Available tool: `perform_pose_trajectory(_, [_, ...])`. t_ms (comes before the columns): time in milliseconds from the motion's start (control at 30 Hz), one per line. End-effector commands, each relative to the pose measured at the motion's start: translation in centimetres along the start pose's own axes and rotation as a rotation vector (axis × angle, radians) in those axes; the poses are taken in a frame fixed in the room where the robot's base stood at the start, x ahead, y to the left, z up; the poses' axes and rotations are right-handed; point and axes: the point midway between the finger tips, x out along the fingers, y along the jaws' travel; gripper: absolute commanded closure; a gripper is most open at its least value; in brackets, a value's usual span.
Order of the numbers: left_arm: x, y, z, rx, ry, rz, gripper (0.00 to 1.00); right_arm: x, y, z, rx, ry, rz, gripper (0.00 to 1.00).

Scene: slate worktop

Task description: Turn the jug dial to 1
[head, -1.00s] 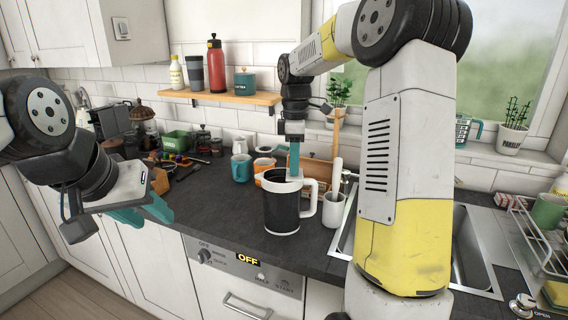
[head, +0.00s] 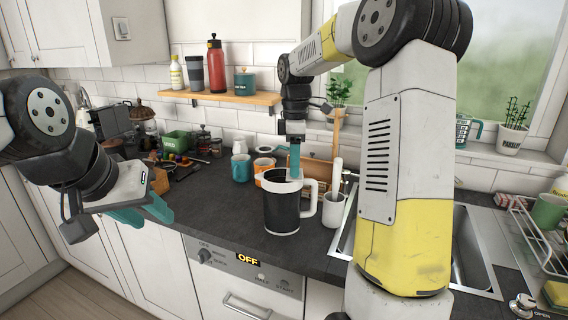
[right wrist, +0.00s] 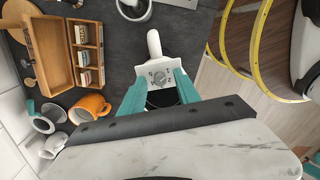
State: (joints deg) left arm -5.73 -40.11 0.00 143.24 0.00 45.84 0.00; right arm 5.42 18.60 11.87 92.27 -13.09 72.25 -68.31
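The jug (head: 282,212) is black with a white rim and white handle, and stands upright near the worktop's front edge. In the right wrist view its white lid carries a round grey dial (right wrist: 159,78) with small figures around it. The figures are too small to tell the setting surely. My right gripper (right wrist: 160,82) points down over the lid, its teal fingers open on either side of the dial. A gap shows between fingers and dial; contact cannot be told. My left gripper (head: 144,213) is open and empty, out in front of the worktop at the left.
A white utensil pot (head: 334,210) stands close right of the jug, with the sink (head: 470,250) beyond. Orange (right wrist: 89,108) and teal (head: 241,168) mugs and a wooden box (right wrist: 50,55) stand behind it.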

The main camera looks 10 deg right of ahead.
Motion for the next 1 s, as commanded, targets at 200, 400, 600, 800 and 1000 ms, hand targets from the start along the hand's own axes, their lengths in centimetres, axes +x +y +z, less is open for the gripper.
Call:
perform_pose_trajectory(200, [0.0,0.0,0.0,0.0,0.0,0.0,0.6,-1.5,0.1,0.0,0.0,0.0,0.003,0.61])
perform_pose_trajectory(400, [0.0,0.0,0.0,0.0,0.0,0.0,0.6,-5.0,0.1,-0.1,-0.001,0.001,0.004,0.61])
perform_pose_trajectory(600, [0.0,0.0,0.0,0.0,0.0,0.0,0.6,-7.3,0.0,0.0,0.0,0.0,0.001,0.61])
perform_pose_trajectory(800, [0.0,0.0,0.0,0.0,0.0,0.0,0.6,-7.8,0.0,0.0,0.0,0.0,0.0,0.61])
perform_pose_trajectory(1000, [0.0,0.0,0.0,0.0,0.0,0.0,0.6,-7.9,-0.1,0.0,0.003,0.001,0.002,0.61])
